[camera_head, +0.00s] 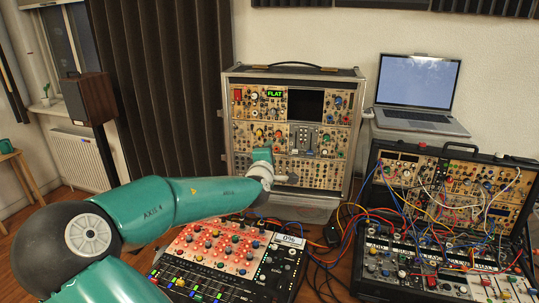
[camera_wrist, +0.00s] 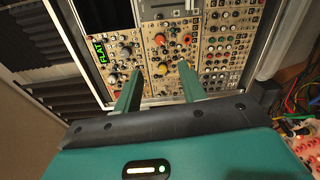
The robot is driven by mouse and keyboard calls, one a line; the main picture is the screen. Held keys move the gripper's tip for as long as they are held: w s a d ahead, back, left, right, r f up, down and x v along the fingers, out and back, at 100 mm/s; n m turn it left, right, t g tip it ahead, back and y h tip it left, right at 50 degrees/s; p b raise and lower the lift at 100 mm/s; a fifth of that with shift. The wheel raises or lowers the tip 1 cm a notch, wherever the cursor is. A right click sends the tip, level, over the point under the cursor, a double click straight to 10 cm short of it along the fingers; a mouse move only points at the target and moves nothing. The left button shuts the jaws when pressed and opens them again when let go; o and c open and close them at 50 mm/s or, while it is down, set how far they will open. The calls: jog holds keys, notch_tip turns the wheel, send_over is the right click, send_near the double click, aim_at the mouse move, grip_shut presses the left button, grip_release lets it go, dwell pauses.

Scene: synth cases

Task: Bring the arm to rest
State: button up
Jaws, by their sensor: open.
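My arm is teal and reaches from the lower left toward the middle in the head view. My gripper (camera_head: 286,179) is in front of the lower part of an upright modular synth case (camera_head: 240,142) with a green "FLAT" display. In the wrist view my gripper (camera_wrist: 160,80) shows two teal fingers, spread apart with nothing between them. Behind them is the panel of the synth case (camera_wrist: 205,62), with knobs and a slider section. The gap between fingertips and panel is hard to judge.
A mixer (camera_head: 215,275) with red pads and coloured knobs lies below my arm. At right, an open case (camera_head: 450,210) holds modules with many patch cables. A laptop (camera_head: 418,82) stands behind it. A speaker (camera_head: 88,98) is at left. Loose cables lie between mixer and open case.

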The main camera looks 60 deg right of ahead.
dwell(0.3)
jog(key=w+a+f+m+y, duration=0.3)
jog(key=a+f+y, duration=0.1)
jog(key=a+f, duration=0.25)
jog(key=w+a+f+m+y, duration=0.2)
jog(key=w+a+f+y, duration=0.2)
jog(key=a+f, duration=0.25)
jog(key=w+a+f+m+t+y, duration=0.1)
jog(key=w+a+f+y, duration=0.15)
jog(key=a, duration=0.55)
jog(key=s+a+r+y, duration=0.1)
jog(key=a+r+y, duration=0.15)
jog(key=a, duration=0.65)
jog(key=s+a+r+y, duration=0.2)
jog(key=a+r, duration=0.2)
jog(key=a, duration=0.4)
jog(key=s+a+r+y, duration=0.1)
jog(key=a+r+y, duration=0.15)
jog(key=a, duration=0.65)
jog(key=s+a+r+n, duration=0.1)
jog(key=s+a+r, duration=0.1)
jog(key=s+a, duration=0.6)
jog(key=shift+a+g+h, duration=0.15)
jog(key=shift+g+h, duration=0.15)
jog(key=shift+h, duration=0.05)
jog(key=shift+r, duration=0.1)
jog(key=shift+c, duration=0.5)
